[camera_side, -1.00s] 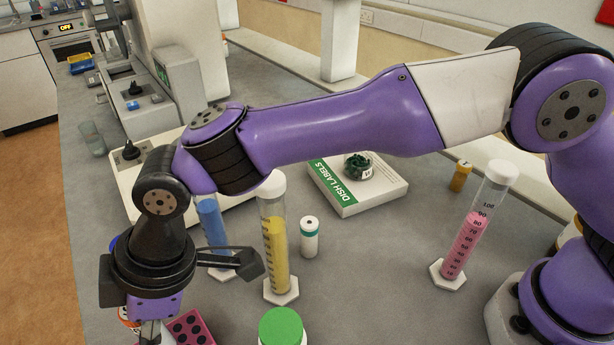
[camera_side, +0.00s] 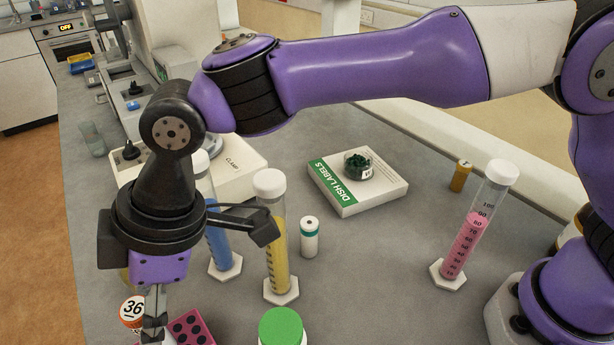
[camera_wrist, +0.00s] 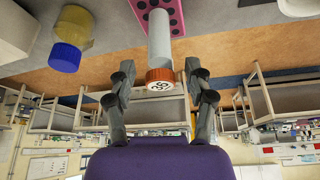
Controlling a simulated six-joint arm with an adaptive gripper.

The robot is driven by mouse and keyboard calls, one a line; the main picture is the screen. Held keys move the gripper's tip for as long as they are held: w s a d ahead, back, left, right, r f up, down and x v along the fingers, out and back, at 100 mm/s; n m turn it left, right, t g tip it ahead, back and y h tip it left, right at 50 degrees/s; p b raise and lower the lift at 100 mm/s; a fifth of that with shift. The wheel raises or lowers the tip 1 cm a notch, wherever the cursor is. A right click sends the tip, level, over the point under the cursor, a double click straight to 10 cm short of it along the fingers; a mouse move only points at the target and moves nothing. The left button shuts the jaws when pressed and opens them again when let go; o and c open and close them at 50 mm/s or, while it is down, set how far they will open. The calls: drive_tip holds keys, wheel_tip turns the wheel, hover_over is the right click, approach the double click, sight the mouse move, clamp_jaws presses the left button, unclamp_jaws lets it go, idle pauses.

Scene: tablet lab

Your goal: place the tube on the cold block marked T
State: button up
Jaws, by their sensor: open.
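The tube has an orange-rimmed white cap marked 36 (camera_side: 133,310); most of its body is hidden in the side view. In the wrist view its pale tube body (camera_wrist: 159,35) and cap (camera_wrist: 160,80) show, cap end nearer the camera. My gripper (camera_side: 153,325) is open; in the wrist view its fingers (camera_wrist: 158,85) appear on either side of the cap, not visibly touching it. A pink block with dark round holes (camera_side: 197,322) is partly behind my fingers, and it also shows at the tube's far end (camera_wrist: 140,8). I see no T mark on it.
Yellow (camera_side: 277,260) and blue (camera_side: 216,240) cylinders stand close right of my gripper. A green-lidded jar (camera_side: 282,328) and a white vial (camera_side: 309,240) are nearby. A blue-capped yellow container (camera_wrist: 68,50) is left of the tube. Bench between the vial and pink cylinder (camera_side: 460,245) is clear.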

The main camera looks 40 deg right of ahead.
drive_tip(key=v, duration=0.7)
